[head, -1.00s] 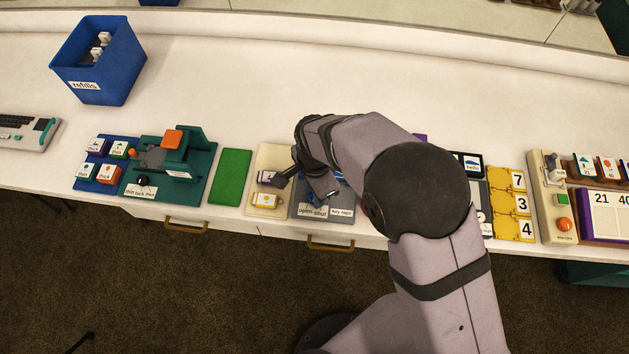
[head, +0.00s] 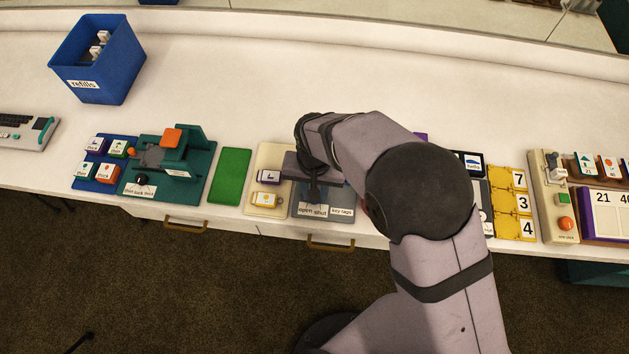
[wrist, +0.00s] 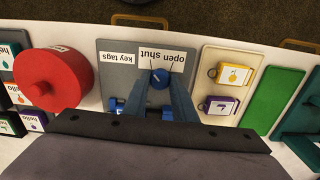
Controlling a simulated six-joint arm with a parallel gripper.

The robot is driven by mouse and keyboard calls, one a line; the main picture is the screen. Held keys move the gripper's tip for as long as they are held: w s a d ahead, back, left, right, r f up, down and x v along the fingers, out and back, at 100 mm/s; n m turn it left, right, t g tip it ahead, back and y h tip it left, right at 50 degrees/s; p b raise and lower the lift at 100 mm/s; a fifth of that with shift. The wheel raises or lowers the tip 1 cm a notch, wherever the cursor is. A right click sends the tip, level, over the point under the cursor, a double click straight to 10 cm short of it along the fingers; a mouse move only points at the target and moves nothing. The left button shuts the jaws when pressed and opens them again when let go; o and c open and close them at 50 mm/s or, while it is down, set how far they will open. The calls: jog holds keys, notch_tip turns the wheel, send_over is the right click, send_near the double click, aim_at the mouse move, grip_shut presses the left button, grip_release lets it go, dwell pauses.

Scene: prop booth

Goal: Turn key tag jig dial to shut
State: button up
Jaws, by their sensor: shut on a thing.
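The key tag jig is a grey board (wrist: 115,75) with a "key tags" label and an "open shut" label. It also shows in the head view (head: 345,200), partly covered by my arm. Its small blue dial (wrist: 160,77) sits by the "open shut" label; "shut" is on the label's right side in the head view. My gripper (wrist: 161,88) is above the board, its two fingers shut on the dial. I cannot tell where the dial points. In the head view my gripper (head: 314,192) hides the dial.
A cream tray (head: 279,160) with two tags lies just left of the jig, then a green mat (head: 230,175). A large red round object (wrist: 50,80) stands close on the jig's other side. A yellow number board (head: 515,205) is farther right. The table behind is clear.

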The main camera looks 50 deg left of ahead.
jog(key=shift+n, duration=0.6)
jog(key=shift+a, duration=0.1)
jog(key=o, duration=1)
jog(key=shift+o, duration=0.2)
jog(key=shift+r, duration=0.1)
jog(key=shift+r+b, duration=0.9)
jog(key=shift+r, duration=2.7)
jog(key=shift+n, duration=0.3)
